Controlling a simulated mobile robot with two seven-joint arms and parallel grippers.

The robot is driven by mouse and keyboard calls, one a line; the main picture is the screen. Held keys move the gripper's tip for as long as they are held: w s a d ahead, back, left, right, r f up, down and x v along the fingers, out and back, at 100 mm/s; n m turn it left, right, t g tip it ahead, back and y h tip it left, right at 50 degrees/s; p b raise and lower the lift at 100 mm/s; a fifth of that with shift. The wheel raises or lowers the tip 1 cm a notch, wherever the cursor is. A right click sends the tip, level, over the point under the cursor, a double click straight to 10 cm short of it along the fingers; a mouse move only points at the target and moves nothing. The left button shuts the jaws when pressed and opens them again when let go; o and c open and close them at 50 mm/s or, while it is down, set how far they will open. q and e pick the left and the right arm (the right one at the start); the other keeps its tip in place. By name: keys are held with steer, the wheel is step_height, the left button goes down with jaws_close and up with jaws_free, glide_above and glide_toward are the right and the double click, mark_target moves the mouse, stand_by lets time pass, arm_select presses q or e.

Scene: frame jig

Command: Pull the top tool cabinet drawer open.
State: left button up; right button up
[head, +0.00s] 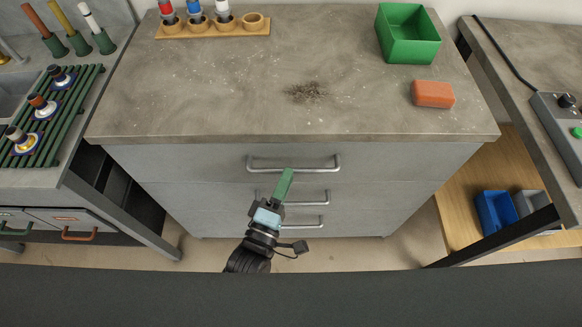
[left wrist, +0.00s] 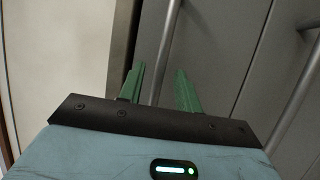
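The grey tool cabinet (head: 180,162) stands in the middle of the head view, with drawers stacked under its worktop. The top drawer (head: 400,160) looks flush and closed. Its silver bar handle (head: 320,168) runs level across its front. My left gripper (head: 287,178) has green fingers that reach up to this handle near its middle. In the left wrist view the two fingers (left wrist: 160,88) are apart, and a handle bar (left wrist: 168,50) runs between them in the picture. I cannot tell whether they touch it. My right gripper is not in view.
On the worktop (head: 200,100) are a green bin (head: 408,50), an orange-red block (head: 433,94), dark debris (head: 306,92) and a wooden holder (head: 213,30). Benches flank the cabinet, and floor shows in front.

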arm_select(q)
steer(key=shift+x, duration=1.65)
jaws_close()
